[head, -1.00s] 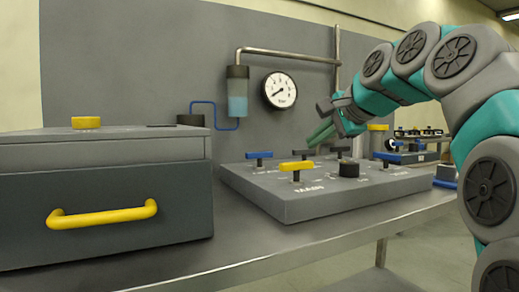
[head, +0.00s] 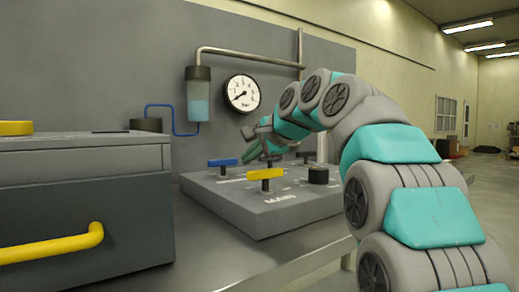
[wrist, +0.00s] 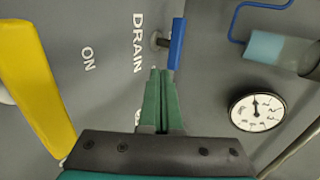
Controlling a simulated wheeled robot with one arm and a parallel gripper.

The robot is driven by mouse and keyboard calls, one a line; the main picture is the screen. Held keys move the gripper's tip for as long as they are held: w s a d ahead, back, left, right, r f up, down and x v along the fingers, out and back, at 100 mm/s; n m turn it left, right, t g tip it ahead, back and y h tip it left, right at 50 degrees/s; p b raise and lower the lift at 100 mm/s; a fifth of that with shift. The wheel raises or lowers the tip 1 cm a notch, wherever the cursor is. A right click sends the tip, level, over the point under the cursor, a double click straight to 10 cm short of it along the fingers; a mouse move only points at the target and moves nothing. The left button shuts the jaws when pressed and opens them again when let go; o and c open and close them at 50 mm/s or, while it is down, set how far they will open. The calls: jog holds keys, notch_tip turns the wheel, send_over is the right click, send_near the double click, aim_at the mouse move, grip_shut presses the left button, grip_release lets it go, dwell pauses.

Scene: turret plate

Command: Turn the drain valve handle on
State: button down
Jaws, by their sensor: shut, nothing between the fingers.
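The drain valve handle is a blue bar (head: 222,162) on a short stem at the back left of the grey turret plate (head: 285,208). In the wrist view the blue bar (wrist: 177,43) stands beside the printed word DRAIN, with ON printed to the left. My gripper (head: 250,154) has green fingers, shut and empty, just right of the blue handle in the head view. In the wrist view the gripper's fingertips (wrist: 160,75) lie close beside the handle's near end. I cannot tell whether they touch it.
A yellow handle (head: 265,174) marked MAIN and a black knob (head: 318,175) are on the plate, with dark handles behind. A gauge (head: 242,93) and pipework are on the back panel. A grey drawer box (head: 85,215) stands at left.

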aim_at(232, 162)
jog(key=w+a, duration=0.1)
jog(key=w+a+f, duration=0.1)
jog(key=w, duration=0.1)
jog(key=shift+w+a, duration=0.15)
jog(key=shift+w, duration=0.15)
jog(key=shift+w+a+r, duration=0.15)
jog(key=shift+w+a, duration=0.2)
jog(key=shift+w, duration=0.05)
